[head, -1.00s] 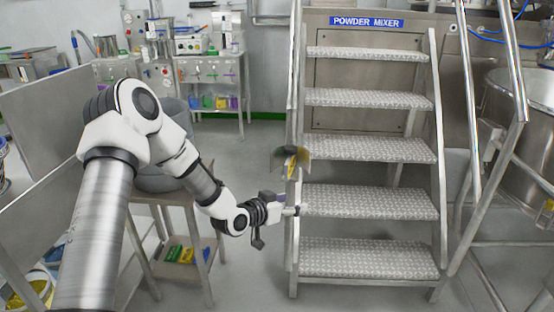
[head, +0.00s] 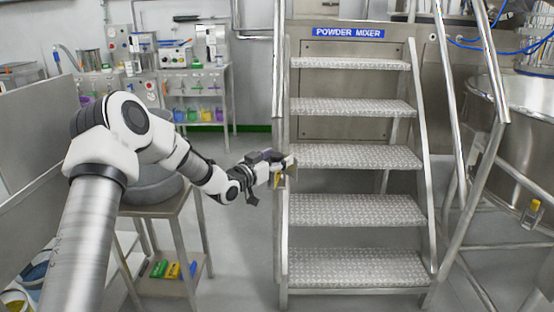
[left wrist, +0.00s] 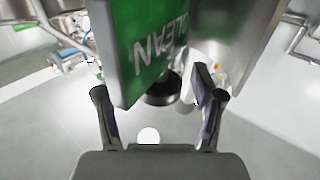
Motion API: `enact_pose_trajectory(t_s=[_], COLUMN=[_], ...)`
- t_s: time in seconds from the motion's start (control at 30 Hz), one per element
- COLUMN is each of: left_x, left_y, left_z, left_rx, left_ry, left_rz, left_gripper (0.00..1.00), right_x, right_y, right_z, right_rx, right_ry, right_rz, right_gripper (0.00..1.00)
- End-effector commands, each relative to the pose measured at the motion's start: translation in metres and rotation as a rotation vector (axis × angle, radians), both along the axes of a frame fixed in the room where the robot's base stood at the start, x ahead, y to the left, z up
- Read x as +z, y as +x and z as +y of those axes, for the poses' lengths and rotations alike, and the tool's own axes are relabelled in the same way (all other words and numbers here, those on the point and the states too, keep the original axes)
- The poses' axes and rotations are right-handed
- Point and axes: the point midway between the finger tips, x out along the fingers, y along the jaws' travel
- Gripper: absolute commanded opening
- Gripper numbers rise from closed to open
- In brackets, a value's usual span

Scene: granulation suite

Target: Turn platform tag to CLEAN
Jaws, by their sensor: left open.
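The platform tag (head: 290,163) hangs at the left rail of the steps in the head view, with yellow and grey-tan faces showing, partly hidden by my gripper. In the left wrist view a green face of the tag (left wrist: 148,45) fills the top middle, with white letters reading CLEAN upside down. A grey plate (left wrist: 232,35) is beside it, and a dark round part (left wrist: 163,90) is below. My left gripper (head: 280,172) is at the tag. In the left wrist view its fingers (left wrist: 158,103) are apart, with the green face's lower edge close to the left finger; I cannot tell whether they touch.
The metal steps (head: 352,156) under the POWDER MIXER sign (head: 348,33) rise just right of my gripper. A stool-like stand (head: 160,205) is below my left arm. A bench with equipment (head: 200,82) is behind.

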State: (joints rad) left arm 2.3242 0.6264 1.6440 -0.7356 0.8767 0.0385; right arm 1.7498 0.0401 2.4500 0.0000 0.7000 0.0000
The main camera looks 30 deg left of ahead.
Motion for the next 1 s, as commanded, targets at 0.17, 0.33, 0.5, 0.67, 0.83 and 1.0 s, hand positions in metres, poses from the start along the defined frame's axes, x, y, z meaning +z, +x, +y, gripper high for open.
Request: enact_pose_trajectory(t_s=[0.17,0.33,0.5,0.67,0.83,1.0], left_x=[0.0,0.0001,0.0002,0.0004,0.0003,0.0005], left_y=[-0.0003,-0.0003,-0.0004,-0.0003,-0.0003,-0.0001], left_z=[0.0,0.0,-0.0005,-0.0011,-0.0014,-0.0017], left_rx=[0.0,0.0,0.007,0.043,0.127,0.254], left_ry=[0.0,0.0,0.002,0.002,0.001,0.003], left_rz=[0.0,0.0,0.0,-0.001,0.0,0.001], left_gripper=[0.26,0.07,0.07,0.07,0.07,0.07], right_x=[0.0001,0.0001,0.0,-0.0005,-0.001,0.0003], right_y=[0.0001,0.0001,0.0001,0.0001,0.0001,0.0001], right_z=[0.0,0.0,0.0,0.0,0.0,0.0], right_rx=[0.0,0.0,0.0,0.0,0.0,0.0], right_ry=[0.0,0.0,0.0,0.0,0.0,0.0], right_rz=[0.0,0.0,0.0,0.0,0.0,0.0], right_gripper=[0.4,0.4,0.4,0.4,0.4,0.4])
